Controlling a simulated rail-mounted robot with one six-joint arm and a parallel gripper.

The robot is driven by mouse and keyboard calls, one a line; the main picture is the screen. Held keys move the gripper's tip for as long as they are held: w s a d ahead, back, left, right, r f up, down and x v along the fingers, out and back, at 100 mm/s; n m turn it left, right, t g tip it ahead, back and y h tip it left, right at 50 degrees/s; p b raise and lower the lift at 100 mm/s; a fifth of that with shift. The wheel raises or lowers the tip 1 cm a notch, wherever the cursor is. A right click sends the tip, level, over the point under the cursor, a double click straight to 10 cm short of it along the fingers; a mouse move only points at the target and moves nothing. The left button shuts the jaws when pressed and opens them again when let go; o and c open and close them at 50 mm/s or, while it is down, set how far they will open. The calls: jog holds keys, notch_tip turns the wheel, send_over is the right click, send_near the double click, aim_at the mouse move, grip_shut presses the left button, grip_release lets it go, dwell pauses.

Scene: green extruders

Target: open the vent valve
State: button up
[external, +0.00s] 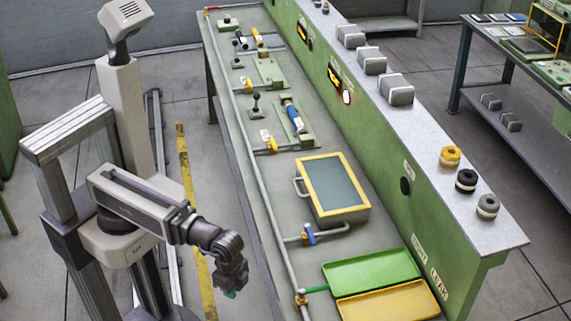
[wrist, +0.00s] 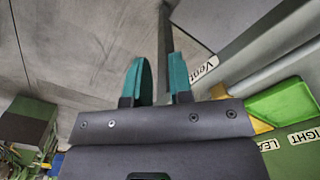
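A valve with a blue handle (external: 309,235) sits on a short branch pipe beside the yellow-framed box in the external view. I cannot read a label on it there. In the wrist view a white label reading "Vent" (wrist: 204,69) lies to the right of my fingers, but I cannot tell which valve it marks. My gripper (external: 232,290) hangs off the bench's left edge, apart from the valves. Its two teal fingers (wrist: 159,77) are apart, with nothing held between them. A valve handle is not clearly visible in the wrist view.
A long pipe (external: 264,172) with several yellow-bodied valves runs along the bench's left side. A yellow-framed box (external: 365,213) stands beyond the blue-handled valve. A green tray (external: 372,270) and a yellow tray (external: 388,302) lie at the near end.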

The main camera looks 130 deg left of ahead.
aim_at(315, 290)
jog(key=a+n, duration=0.1)
jog(key=a, duration=0.2)
jog(key=a+n, duration=0.1)
jog(key=a, duration=0.2)
jog(key=w+a+n+h, duration=0.1)
jog(key=a, duration=0.3)
jog(key=shift+f+t, duration=0.1)
jog(key=shift+t, duration=0.2)
jog(key=c, duration=0.3)
jog(key=a+n+t+h, duration=0.1)
jog(key=a, duration=0.2)
jog(key=w+a+n+h, duration=0.1)
jog(key=a, duration=0.2)
jog(key=a+r+n+t, duration=0.1)
jog(key=a, duration=0.2)
jog(key=shift+w+a+r+n+t+h, duration=0.1)
jog(key=shift+w+a+n+t+h, duration=0.2)
jog(key=shift+h, duration=0.1)
grip_shut()
jog(key=w+a+r+n+t+h, duration=0.2)
jog(key=w+a+r+t+h, duration=0.1)
jog(key=w+a+r+t, duration=0.1)
notch_tip(315, 290, up, 2)
jog(key=shift+w+a+t+b, duration=0.2)
jog(key=shift+a+t+b, duration=0.1)
jog(key=shift+a+t, duration=0.4)
jog(key=shift+d+f, duration=0.1)
